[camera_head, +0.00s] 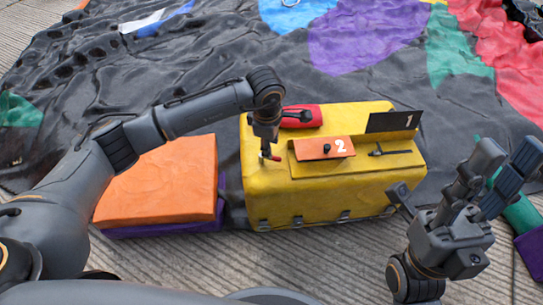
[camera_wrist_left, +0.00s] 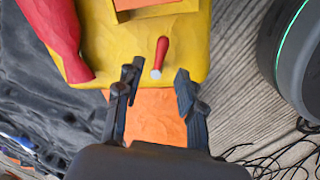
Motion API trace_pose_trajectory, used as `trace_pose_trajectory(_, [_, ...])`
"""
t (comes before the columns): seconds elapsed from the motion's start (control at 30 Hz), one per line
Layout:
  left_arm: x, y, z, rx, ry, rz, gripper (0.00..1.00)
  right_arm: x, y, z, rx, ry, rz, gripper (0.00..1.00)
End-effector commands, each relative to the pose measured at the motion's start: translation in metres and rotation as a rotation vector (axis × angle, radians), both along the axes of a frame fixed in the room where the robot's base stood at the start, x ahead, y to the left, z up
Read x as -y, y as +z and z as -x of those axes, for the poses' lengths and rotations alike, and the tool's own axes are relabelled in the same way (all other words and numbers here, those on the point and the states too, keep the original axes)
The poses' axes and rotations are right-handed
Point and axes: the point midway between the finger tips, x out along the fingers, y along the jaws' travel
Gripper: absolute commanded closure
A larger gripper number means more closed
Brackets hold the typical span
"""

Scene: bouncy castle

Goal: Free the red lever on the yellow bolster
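The yellow bolster (camera_head: 290,200) lies on the ground in front of me. The red lever (camera_wrist_left: 161,53) stands out from the bolster's left end, with a pale tip. In the head view only a small red part of the lever (camera_head: 265,152) shows under my left gripper (camera_head: 268,150). In the left wrist view my left gripper (camera_wrist_left: 157,78) is open, its fingertips just short of the lever's tip and on either side of its line. Contact is not visible. My right gripper (camera_head: 455,188) is open and empty, right of the bolster.
An orange panel marked 2 (camera_head: 312,150) and a black panel marked 1 (camera_head: 390,122) sit on the bolster, with a dark handle (camera_head: 390,152) beside them. A red padded piece (camera_head: 305,117) lies at the back. An orange block (camera_head: 160,185) stands left.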

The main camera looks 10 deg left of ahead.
Motion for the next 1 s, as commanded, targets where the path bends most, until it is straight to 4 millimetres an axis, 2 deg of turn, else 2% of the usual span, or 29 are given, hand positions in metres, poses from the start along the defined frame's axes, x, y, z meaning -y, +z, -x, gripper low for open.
trace_pose_trajectory(0.03, [0.001, -0.015, -0.001, -0.002, 0.0, 0.001, 0.62, 0.0, -0.008, 0.0, -0.001, 0.0, 0.0, 0.66])
trace_pose_trajectory(0.23, [0.001, -0.042, -0.006, -0.001, 0.0, 0.001, 0.62, 0.0, -0.017, -0.001, 0.0, -0.001, 0.001, 0.66])
trace_pose_trajectory(0.4, [0.001, -0.05, -0.008, 0.001, 0.0, 0.001, 0.62, 0.0, -0.018, -0.001, 0.002, -0.001, 0.002, 0.66])
trace_pose_trajectory(0.67, [0.001, -0.051, -0.008, 0.001, 0.0, 0.001, 0.62, 0.0, -0.018, -0.001, 0.002, 0.0, 0.003, 0.66])
trace_pose_trajectory(0.7, [0.001, -0.051, -0.008, 0.001, 0.0, 0.001, 0.66, 0.0, -0.018, -0.001, 0.002, -0.001, 0.002, 0.66])
trace_pose_trajectory(0.87, [0.001, -0.05, -0.008, 0.001, 0.0, 0.001, 0.98, 0.0, -0.018, -0.001, 0.002, -0.001, 0.002, 0.66])
trace_pose_trajectory(1.0, [0.001, -0.05, -0.008, 0.001, 0.0, 0.001, 1.0, 0.0, -0.018, -0.001, 0.002, -0.001, 0.002, 0.66])
